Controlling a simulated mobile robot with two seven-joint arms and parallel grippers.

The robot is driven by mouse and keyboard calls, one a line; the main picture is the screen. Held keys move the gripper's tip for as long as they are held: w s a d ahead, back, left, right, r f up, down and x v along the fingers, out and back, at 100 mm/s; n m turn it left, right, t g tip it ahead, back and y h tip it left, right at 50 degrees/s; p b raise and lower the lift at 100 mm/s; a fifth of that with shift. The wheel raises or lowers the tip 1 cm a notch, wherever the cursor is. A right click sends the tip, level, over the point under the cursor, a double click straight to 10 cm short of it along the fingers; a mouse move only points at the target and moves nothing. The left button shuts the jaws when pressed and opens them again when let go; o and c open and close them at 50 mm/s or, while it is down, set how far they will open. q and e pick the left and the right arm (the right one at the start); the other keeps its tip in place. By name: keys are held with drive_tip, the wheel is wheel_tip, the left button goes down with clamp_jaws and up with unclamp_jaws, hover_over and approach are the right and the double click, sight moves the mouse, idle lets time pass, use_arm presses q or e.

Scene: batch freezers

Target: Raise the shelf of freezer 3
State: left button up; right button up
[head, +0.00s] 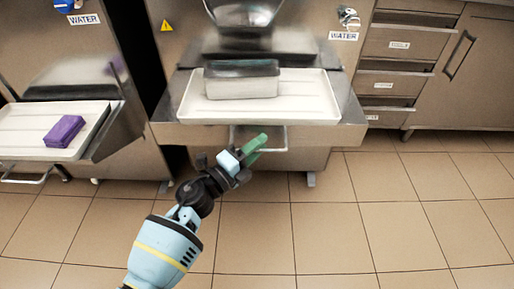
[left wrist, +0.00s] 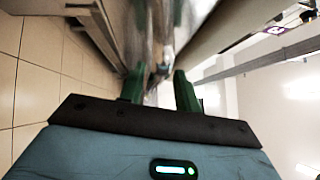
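A steel freezer (head: 180,50) stands in the middle of the head view; no freezer number is readable on it. Its steel shelf (head: 345,128) sticks out at the front and bears a white tray (head: 320,98). A looped metal handle (head: 286,140) hangs below the shelf's front edge. My left gripper (head: 262,140), with green fingers, is at this handle, in front of its left part. In the left wrist view its two fingers (left wrist: 158,88) stand apart, so it is open. Whether the fingers touch the handle cannot be told. My right gripper is not in view.
A grey container (head: 242,85) stands on the tray. At left, another freezer (head: 130,120) has a shelf with a white tray (head: 20,118) and a purple box (head: 65,131). Steel drawers (head: 395,65) stand at right. The tiled floor (head: 350,220) in front is clear.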

use_arm(q)
drive_tip(key=shift+f, duration=0.15)
drive_tip(key=shift+s+a, duration=0.15)
drive_tip(key=shift+s, duration=0.05)
drive_tip(key=r+p+v, duration=0.1)
drive_tip(key=v, duration=0.6)
drive_tip(key=shift+f, duration=0.5)
drive_tip(key=shift+a, duration=0.15)
drive_tip(key=shift+s+f, duration=0.1)
